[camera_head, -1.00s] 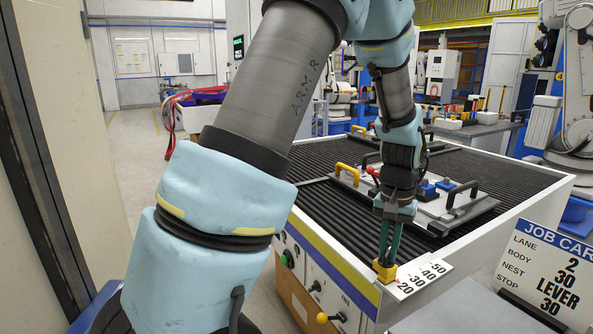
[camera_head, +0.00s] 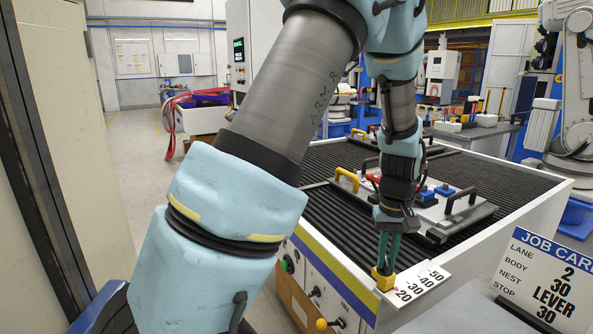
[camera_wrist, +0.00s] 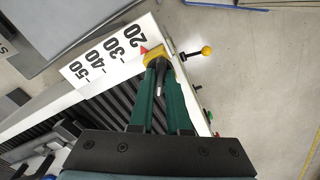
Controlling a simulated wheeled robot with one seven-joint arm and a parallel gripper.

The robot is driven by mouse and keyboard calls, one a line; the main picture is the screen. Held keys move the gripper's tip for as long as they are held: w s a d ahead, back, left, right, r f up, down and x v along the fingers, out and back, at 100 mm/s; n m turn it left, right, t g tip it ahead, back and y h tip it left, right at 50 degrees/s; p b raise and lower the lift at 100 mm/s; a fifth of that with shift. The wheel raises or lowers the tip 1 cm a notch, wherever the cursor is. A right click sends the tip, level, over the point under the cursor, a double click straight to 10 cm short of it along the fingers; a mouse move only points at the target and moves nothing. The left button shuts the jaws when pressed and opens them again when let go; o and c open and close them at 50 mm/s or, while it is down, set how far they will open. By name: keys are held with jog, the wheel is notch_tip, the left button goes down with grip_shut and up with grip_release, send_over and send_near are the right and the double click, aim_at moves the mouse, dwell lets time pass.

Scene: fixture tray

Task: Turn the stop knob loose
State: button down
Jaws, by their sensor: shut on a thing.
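The yellow stop (camera_head: 382,281) sits on the front rim of the ribbed table, at the 20 end of the white scale plate (camera_head: 428,281). In the wrist view the stop (camera_wrist: 181,75) has a red pointer beside the 20 mark on the scale (camera_wrist: 97,68). My gripper (camera_head: 386,265) points down onto the stop. In the wrist view its green fingers (camera_wrist: 162,69) are shut on the dark stop knob (camera_wrist: 155,62), which is largely hidden between them. Whether the knob is loose or tight cannot be seen.
A job card (camera_head: 548,275) at the right reads lane 2, body 30, nest LEVER, stop 30. A fixture plate with black and yellow handles (camera_head: 461,199) lies on the ribbed table behind my gripper. A yellow-ball lever (camera_head: 322,324) sticks out of the front panel.

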jog(key=shift+r, duration=0.1)
jog(key=shift+n+p, duration=0.6)
jog(key=shift+n, duration=0.2)
jog(key=shift+n+p, duration=1.2)
jog(key=shift+n, duration=0.8)
jog(key=shift+n+p, duration=0.3)
jog(key=shift+p, duration=0.05)
jog(key=c, duration=0.9)
grip_release()
